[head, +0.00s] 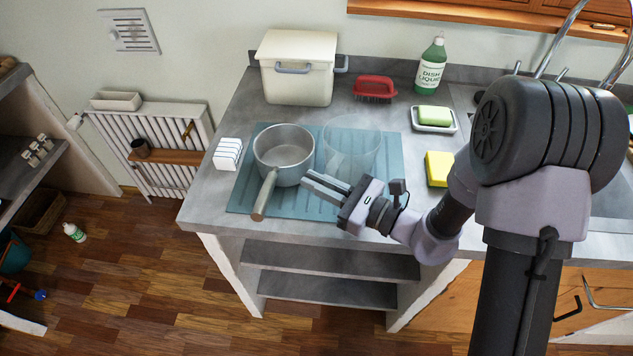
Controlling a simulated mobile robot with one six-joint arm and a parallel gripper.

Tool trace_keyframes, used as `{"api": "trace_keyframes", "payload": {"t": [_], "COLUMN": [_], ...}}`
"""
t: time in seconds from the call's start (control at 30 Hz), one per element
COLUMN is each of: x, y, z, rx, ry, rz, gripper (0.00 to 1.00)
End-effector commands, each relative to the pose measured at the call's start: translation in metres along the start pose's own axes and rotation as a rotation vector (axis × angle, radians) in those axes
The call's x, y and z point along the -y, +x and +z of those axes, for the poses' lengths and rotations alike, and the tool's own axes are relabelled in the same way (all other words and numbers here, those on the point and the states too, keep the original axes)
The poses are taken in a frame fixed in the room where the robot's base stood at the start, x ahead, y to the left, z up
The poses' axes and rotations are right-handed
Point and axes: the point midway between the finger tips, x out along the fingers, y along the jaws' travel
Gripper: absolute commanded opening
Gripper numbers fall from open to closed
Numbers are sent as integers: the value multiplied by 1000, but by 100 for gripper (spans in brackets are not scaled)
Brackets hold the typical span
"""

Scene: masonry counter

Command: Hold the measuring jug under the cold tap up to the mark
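A clear, see-through vessel that looks like the measuring jug (352,150) stands upright on the blue-grey mat (245,200), right of a metal saucepan. Its markings and contents cannot be made out. My gripper (306,180) is over the mat's front part, in front of the jug and beside the saucepan, with its fingers pointing left. It holds nothing that I can see; the finger gap is too small to judge. Chrome tap pipes (556,42) rise at the upper right, cut by the frame edge. My arm hides much of the sink area, and which tap is cold cannot be told.
The saucepan (283,147) stands close to my gripper, handle toward the front edge. A white block (228,153), cream bin (296,68), red brush (374,88), green dish-liquid bottle (431,68), soap dish (447,127) and yellow sponge (438,169) stand around the mat.

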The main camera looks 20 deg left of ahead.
Motion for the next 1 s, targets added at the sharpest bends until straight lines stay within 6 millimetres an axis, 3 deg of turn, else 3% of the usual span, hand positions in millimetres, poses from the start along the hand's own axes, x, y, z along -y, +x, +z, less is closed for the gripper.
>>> {"api": "trace_keyframes", "payload": {"t": [0.03, 0.1, 0.47, 0.9, 1.0], "x": [0, 0, 0, 1, 1], "y": [0, 0, -1, -98, -113], "z": [0, 0, 5, 5, 4], "rx": [-1, -1, -1, -1, -1], "ry": [0, 0, 0, 2, 1], "rz": [0, 0, -1, -5, -4], "gripper": [18, 30, 30, 30, 30]}}
